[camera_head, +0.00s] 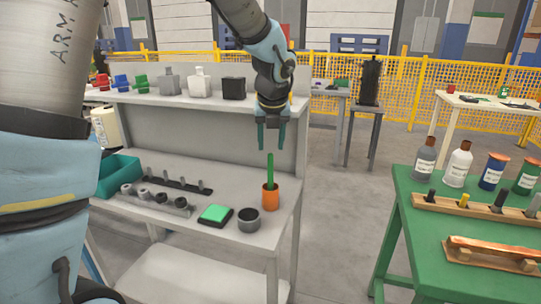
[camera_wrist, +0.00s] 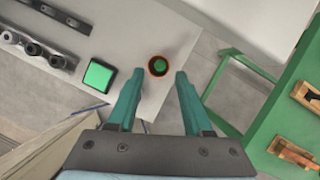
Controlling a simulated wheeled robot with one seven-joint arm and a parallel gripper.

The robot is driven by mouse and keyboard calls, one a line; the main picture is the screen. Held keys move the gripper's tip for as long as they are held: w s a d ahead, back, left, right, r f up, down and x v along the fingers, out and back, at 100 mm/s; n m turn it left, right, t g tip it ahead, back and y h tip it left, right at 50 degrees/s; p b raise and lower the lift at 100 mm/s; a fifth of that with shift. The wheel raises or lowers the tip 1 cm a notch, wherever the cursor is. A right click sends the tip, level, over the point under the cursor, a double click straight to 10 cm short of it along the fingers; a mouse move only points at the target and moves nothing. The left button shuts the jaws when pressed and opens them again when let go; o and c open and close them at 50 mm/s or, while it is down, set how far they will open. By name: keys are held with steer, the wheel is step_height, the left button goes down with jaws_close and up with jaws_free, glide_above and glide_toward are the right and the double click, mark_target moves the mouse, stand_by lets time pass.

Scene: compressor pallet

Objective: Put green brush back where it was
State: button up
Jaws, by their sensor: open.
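The green brush (camera_head: 270,168) stands upright in an orange cup (camera_head: 270,199) near the right end of the grey workbench. In the wrist view the brush (camera_wrist: 160,64) shows end-on inside the cup's orange rim (camera_wrist: 149,73). My gripper (camera_head: 271,148) is open and empty, above the brush with its fingers pointing down. In the wrist view the fingers (camera_wrist: 156,85) are spread, with the cup just beyond their tips. The brush's lower end is hidden in the cup.
A dark round cup (camera_head: 249,219) and a green-topped pad (camera_head: 215,214) lie left of the orange cup. A rack of dark fittings (camera_head: 156,201) and a teal bin (camera_head: 119,176) are farther left. A green table (camera_head: 409,228) with bottles stands at right, across a floor gap.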

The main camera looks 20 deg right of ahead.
steer(key=d+v, duration=0.1)
steer(key=v, duration=0.4)
steer(key=a+f+n+g+y, duration=0.1)
steer(key=a+f+n, duration=0.2)
steer(key=a+n, duration=0.65)
steer(key=a+f+n, duration=0.3)
steer(key=a+n, duration=0.6)
steer(key=a, duration=0.2)
steer(key=s+a+f+n, duration=0.2)
steer(key=s+a+n, duration=0.1)
steer(key=a+n, duration=0.4)
steer(key=s+a+f+n+g, duration=0.1)
steer(key=s+a+n, duration=0.3)
steer(key=a+n, duration=0.4)
steer(key=shift+a+f+n+g, duration=0.3)
steer(key=shift+f+n, duration=0.55)
steer(key=shift+n, duration=1.9)
